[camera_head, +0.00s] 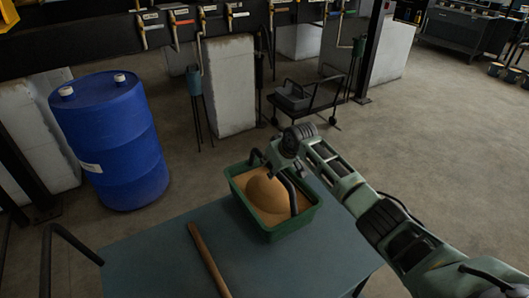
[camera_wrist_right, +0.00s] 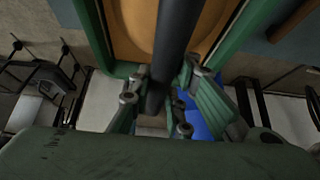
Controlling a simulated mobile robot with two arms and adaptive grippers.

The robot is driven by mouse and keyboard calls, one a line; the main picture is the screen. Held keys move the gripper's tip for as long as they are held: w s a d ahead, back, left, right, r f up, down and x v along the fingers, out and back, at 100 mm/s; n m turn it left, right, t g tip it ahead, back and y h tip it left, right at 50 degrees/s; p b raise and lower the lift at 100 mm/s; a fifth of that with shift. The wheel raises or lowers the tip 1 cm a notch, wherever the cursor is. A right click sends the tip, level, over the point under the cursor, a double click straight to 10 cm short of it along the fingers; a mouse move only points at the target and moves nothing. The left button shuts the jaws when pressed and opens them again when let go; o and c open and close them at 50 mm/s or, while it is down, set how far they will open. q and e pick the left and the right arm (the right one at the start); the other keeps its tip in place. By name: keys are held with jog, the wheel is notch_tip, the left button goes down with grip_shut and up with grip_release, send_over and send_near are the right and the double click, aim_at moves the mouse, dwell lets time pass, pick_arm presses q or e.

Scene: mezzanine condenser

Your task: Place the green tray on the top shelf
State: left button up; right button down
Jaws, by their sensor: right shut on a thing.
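The green tray (camera_head: 291,228) is at the far edge of a blue-grey tabletop, with a rounded tan mass inside. A dark bar handle (camera_head: 292,192) arches over it. My right gripper (camera_head: 283,163) is shut on this handle, above the tray's far right side. In the right wrist view the dark handle (camera_wrist_right: 175,50) runs between the fingers (camera_wrist_right: 160,98), and the tray's green rim (camera_wrist_right: 94,30) shows beyond. I cannot tell whether the tray rests on the tabletop or hangs just above it. My left gripper is out of view. I cannot tell which surface is the top shelf.
The tabletop (camera_head: 160,255) holds a brown stick (camera_head: 208,260) and has a dark rail (camera_head: 70,238) at its left. A blue barrel (camera_head: 112,140) stands on the left. A low dark cart (camera_head: 312,98) stands behind the tray. The floor to the right is mostly open.

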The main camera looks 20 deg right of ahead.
jog(key=shift+s+d+r, duration=0.1)
jog(key=shift+s+r, duration=0.1)
jog(key=shift+s, duration=0.05)
jog(key=shift+s+f, duration=0.1)
jog(key=shift+f, duration=0.15)
notch_tip(320, 180, down, 4)
jog(key=shift+r+p, duration=0.2)
jog(key=shift+p, duration=0.15)
jog(key=c, duration=2)
grip_release()
jog(key=shift+s+f, duration=0.2)
jog(key=shift+f, duration=0.25)
jog(key=o, duration=0.4)
jog(key=shift+s+r, duration=0.1)
